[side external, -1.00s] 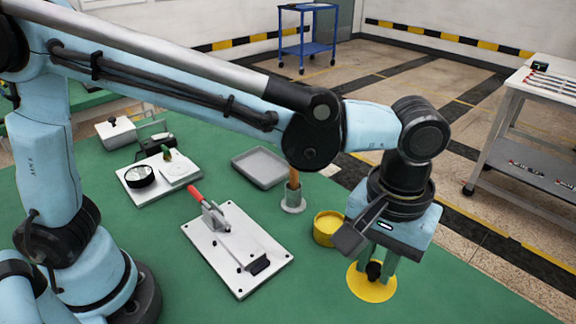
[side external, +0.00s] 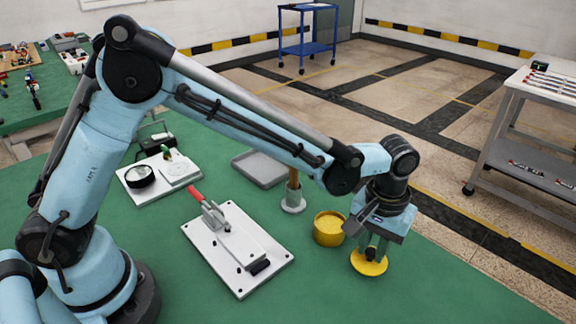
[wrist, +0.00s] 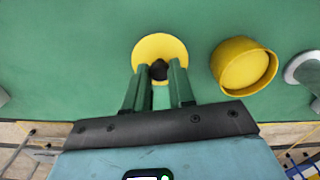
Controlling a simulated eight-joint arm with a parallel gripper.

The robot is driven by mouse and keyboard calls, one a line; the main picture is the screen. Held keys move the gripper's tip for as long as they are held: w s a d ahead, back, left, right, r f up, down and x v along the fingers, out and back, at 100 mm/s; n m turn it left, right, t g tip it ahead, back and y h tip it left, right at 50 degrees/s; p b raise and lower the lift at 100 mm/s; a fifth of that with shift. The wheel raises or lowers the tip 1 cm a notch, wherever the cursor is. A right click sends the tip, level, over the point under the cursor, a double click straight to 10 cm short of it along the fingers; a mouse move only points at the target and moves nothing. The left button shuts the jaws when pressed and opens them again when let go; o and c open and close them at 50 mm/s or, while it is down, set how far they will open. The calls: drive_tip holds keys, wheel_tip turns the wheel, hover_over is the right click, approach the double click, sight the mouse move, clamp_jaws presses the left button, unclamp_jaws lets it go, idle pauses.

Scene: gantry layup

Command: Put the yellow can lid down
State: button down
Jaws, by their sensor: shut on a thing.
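The yellow can lid (side external: 369,264) is a flat round disc with a dark knob, at the right side of the green table. In the wrist view the lid (wrist: 160,50) lies flat below the fingers, its dark knob (wrist: 159,70) between the fingertips. My gripper (side external: 373,250) points down and is shut on the knob; it also shows in the wrist view (wrist: 159,72). The lid appears on or very close to the table top; I cannot tell if it touches. The yellow can (side external: 328,229) stands open beside it, to the left, and in the wrist view (wrist: 245,66) to the right.
A white plate with a red-handled clamp (side external: 237,247) lies left of the can. The green table (side external: 440,290) is clear to the right of the lid.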

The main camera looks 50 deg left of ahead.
sight(371, 250)
drive_tip(key=shift+f, duration=0.4)
drive_tip(key=c, duration=1)
unclamp_jaws()
drive_tip(key=shift+f, duration=0.15)
drive_tip(key=shift+o, duration=0.2)
wheel_tip(371, 250, up, 12)
drive_tip(key=s+a+r+t, duration=0.2)
drive_tip(key=a, duration=0.4)
drive_tip(key=s+a+r+t, duration=0.1)
drive_tip(key=s+a+r, duration=0.1)
drive_tip(key=a, duration=0.4)
drive_tip(key=s+a+f+m+t, duration=0.2)
drive_tip(key=s+a, duration=0.5)
drive_tip(key=a, duration=0.4)
drive_tip(key=shift+f+t, duration=0.9)
drive_tip(key=shift+t, duration=0.2)
